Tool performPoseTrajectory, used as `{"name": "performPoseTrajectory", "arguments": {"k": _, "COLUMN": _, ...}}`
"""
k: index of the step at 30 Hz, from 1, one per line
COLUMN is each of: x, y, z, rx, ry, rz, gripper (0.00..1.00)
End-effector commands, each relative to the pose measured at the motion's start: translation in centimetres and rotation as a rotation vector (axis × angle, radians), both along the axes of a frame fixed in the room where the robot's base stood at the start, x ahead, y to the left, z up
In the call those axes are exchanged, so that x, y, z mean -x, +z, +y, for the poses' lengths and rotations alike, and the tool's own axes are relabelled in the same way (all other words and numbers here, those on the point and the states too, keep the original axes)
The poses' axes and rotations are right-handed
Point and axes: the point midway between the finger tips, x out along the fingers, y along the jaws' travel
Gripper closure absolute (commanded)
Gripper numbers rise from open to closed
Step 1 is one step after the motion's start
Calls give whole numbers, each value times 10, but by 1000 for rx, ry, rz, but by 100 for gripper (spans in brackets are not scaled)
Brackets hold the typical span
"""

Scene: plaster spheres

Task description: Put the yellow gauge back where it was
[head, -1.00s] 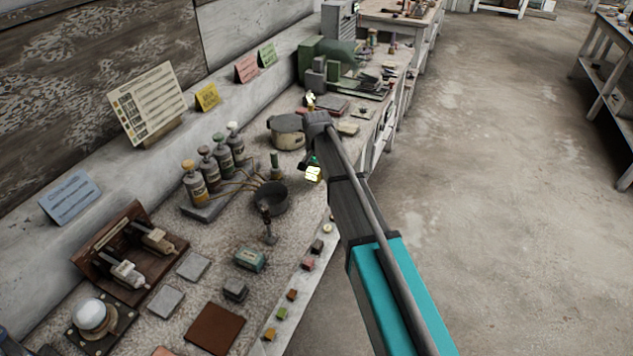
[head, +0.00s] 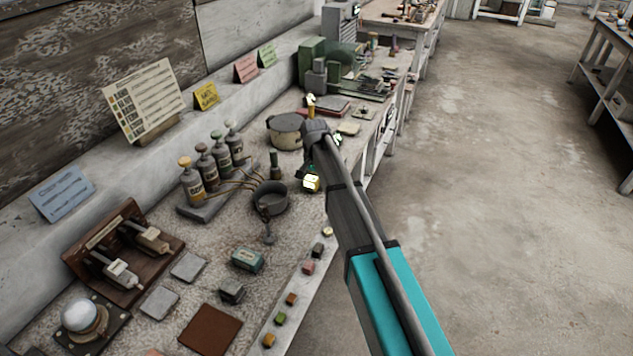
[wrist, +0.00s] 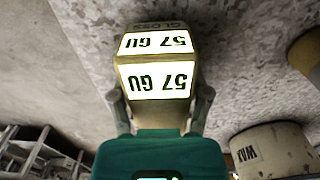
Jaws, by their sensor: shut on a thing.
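The yellow gauge (head: 311,183) is at the bottom of my gripper (head: 311,172) in the head view, by the front edge of the cluttered bench, right of the dark pan. In the wrist view the gauge (wrist: 155,75) shows two bright white faces reading "57 GU", upside down. My gripper (wrist: 161,108) is shut on it, one finger at each side. My wrist and arm partly hide the gripper in the head view. I cannot tell whether the gauge touches the bench top.
A dark pan (head: 271,197) and a green-topped bottle (head: 276,165) stand left of the gauge. A wide pot (head: 285,132), labelled "WAX" in the wrist view (wrist: 272,150), stands behind. Small coloured blocks (head: 281,318) line the front edge. Open floor (head: 480,170) lies right.

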Motion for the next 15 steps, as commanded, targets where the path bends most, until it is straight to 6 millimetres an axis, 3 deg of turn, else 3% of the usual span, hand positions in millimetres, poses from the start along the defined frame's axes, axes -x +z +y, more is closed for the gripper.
{"name": "performPoseTrajectory", "arguments": {"k": 7, "x": 0, "y": -4, "z": 0, "rx": 0, "ry": 0, "rz": 0, "gripper": 76}}
{"name": "performPoseTrajectory", "arguments": {"k": 8, "x": 0, "y": -3, "z": 0, "rx": 0, "ry": 0, "rz": 0, "gripper": 32}}
{"name": "performPoseTrajectory", "arguments": {"k": 12, "x": 0, "y": -3, "z": 0, "rx": 0, "ry": 0, "rz": 0, "gripper": 6}}
{"name": "performPoseTrajectory", "arguments": {"k": 15, "x": 0, "y": -3, "z": 0, "rx": 0, "ry": 0, "rz": 0, "gripper": 3}}
